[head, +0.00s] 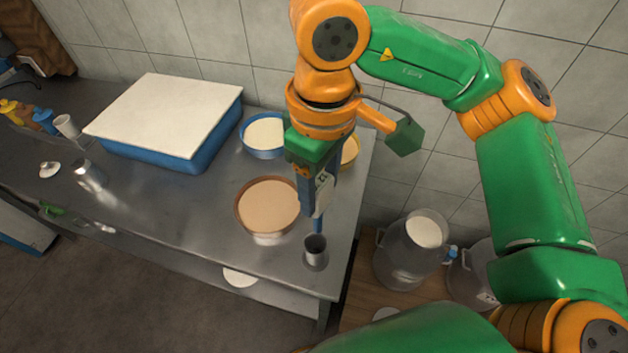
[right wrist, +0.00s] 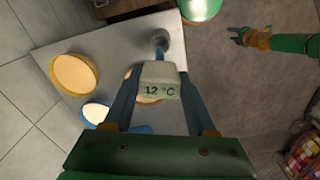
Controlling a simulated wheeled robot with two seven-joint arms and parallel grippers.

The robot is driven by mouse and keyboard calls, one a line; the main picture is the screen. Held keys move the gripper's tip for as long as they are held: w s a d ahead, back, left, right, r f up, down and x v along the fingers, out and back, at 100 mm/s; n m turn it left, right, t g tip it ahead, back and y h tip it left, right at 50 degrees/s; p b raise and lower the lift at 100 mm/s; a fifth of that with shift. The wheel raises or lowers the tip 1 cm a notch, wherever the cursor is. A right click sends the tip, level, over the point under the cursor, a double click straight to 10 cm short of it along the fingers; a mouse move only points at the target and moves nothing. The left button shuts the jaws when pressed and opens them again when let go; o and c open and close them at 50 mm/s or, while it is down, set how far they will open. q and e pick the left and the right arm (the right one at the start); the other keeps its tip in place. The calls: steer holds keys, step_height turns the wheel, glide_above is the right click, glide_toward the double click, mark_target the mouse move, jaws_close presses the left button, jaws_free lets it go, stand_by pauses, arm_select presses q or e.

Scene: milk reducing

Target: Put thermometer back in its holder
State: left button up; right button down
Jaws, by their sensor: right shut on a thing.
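My right gripper (head: 318,210) is shut on the thermometer (right wrist: 159,82), a pale block with a display reading 12 °C; its pale side also shows in the head view (head: 323,192). The thermometer's lower end points down toward a small grey metal cup (head: 316,257), which looks like the holder, near the table's front right corner. The cup also shows in the right wrist view (right wrist: 161,37). I cannot tell whether the tip is inside the cup or just above it. My left gripper (right wrist: 239,37) shows small in the right wrist view, away from the table; its opening is unclear.
On the steel table (head: 190,215) stand a brown-rimmed bowl (head: 268,204), a blue bowl (head: 264,136), a yellow bowl (head: 350,150) and a blue bin with a white lid (head: 165,112). A metal jar (head: 90,176) stands left. Large milk cans (head: 408,250) stand right of the table.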

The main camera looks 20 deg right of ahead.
mark_target(316, 230)
steer(key=f+b, duration=1.2)
steer(key=f, duration=0.1)
steer(key=shift+w+a+f, duration=0.1)
steer(key=shift+a+f, duration=0.1)
steer(key=shift+f, duration=0.1)
steer(key=shift+r, duration=0.1)
steer(key=shift+c, duration=0.6)
jaws_free()
